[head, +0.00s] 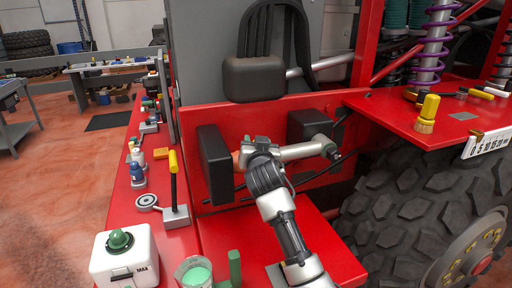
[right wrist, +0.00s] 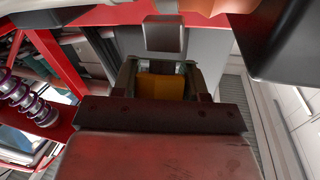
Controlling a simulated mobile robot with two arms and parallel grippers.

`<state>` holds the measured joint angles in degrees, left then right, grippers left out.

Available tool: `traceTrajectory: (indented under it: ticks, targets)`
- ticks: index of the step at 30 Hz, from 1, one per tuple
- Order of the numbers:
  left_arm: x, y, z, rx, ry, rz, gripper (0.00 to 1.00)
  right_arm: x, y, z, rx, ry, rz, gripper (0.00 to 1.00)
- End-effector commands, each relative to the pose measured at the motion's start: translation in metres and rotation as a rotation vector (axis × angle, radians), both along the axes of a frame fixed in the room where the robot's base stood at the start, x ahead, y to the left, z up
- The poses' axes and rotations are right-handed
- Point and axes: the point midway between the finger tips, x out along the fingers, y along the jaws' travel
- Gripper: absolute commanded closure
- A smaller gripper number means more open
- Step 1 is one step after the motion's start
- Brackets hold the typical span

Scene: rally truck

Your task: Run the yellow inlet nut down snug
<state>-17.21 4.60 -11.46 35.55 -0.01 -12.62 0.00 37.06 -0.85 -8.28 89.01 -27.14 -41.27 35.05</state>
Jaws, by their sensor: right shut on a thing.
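In the right wrist view, an orange-yellow piece (right wrist: 162,86), which looks like the yellow inlet nut, sits between the fingers of my right gripper (right wrist: 160,80). The gripper is shut on it. A dark bar and a reddish surface in front hide its lower part, so I cannot tell how far the nut is seated. In the head view my right arm reaches up in front of the red panel (head: 290,108), between two black blocks. Its fingertips and the nut do not show clearly there. My left gripper is not in view.
A black block (head: 213,165) stands close left of my arm, another (head: 309,124) close behind it. A large tyre (head: 400,205) is at right. A red bench (head: 125,205) at left holds a white box (head: 124,254), a yellow-handled tool (head: 174,185) and a green-filled beaker (head: 195,274).

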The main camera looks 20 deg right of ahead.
Motion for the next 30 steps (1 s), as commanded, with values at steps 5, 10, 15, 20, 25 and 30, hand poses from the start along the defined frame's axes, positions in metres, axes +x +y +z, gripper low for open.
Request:
traceTrajectory:
  ticks: [5,10,15,20,25,30]
  targets:
    - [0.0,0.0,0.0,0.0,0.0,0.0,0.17,0.0,0.0,0.001,-0.001,-0.002,0.001,0.46]
    - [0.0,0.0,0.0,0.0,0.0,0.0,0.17,0.0,0.0,0.001,0.0,-0.002,0.001,0.31]
    - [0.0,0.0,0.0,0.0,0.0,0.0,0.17,0.0,0.0,0.0,-0.001,-0.001,0.001,0.31]
    - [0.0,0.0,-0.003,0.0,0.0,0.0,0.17,-0.006,0.001,-0.001,0.001,-0.001,0.001,0.31]
    - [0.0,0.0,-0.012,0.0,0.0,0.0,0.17,-0.027,0.005,-0.002,0.003,-0.003,0.003,0.31]
    - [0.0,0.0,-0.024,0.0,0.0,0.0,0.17,-0.058,0.011,-0.003,0.003,-0.003,0.003,0.31]
